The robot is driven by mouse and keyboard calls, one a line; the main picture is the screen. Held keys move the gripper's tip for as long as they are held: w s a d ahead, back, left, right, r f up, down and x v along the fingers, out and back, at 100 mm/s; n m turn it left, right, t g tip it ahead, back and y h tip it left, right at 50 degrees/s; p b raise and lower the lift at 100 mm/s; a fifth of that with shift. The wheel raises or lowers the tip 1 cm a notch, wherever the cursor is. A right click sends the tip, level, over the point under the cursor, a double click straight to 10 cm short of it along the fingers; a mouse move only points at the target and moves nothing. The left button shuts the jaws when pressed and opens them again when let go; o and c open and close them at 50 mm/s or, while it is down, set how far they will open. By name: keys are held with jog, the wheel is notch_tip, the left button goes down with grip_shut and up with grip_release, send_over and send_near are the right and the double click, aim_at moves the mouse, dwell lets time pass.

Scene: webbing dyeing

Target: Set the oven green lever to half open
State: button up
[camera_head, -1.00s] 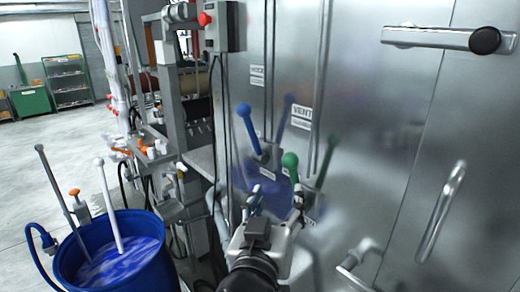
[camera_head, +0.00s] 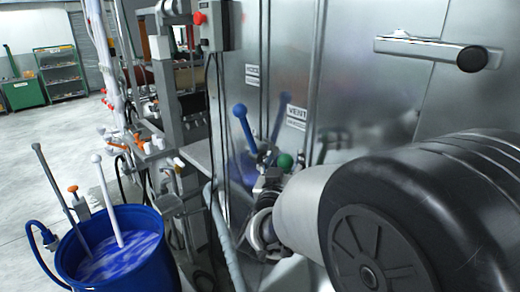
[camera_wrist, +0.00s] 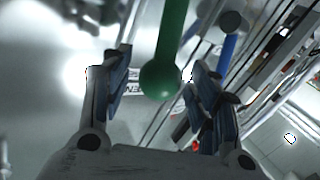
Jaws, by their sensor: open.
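The green lever ends in a green ball knob (camera_head: 285,161), which shows just above my gripper in the head view. In the wrist view the green lever (camera_wrist: 171,32) comes down from the top, and its ball hangs between my two fingers. My gripper (camera_wrist: 158,78) is open, with one dark-blue-padded finger on each side of the ball and a visible gap on the left. Whether the right finger touches the ball I cannot tell. In the head view my wrist and arm hide most of the green lever's rod and base.
A blue lever (camera_head: 246,127) stands just left of the green one on the steel oven front (camera_head: 355,85). A horizontal door handle (camera_head: 425,48) is at upper right. A blue bucket (camera_head: 150,258) of dye stands at lower left. A control box with a red button (camera_head: 200,18) is above.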

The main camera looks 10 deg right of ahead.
jog(key=shift+w+d, duration=0.2)
jog(key=shift+w, duration=0.25)
grip_shut()
dwell(0.6)
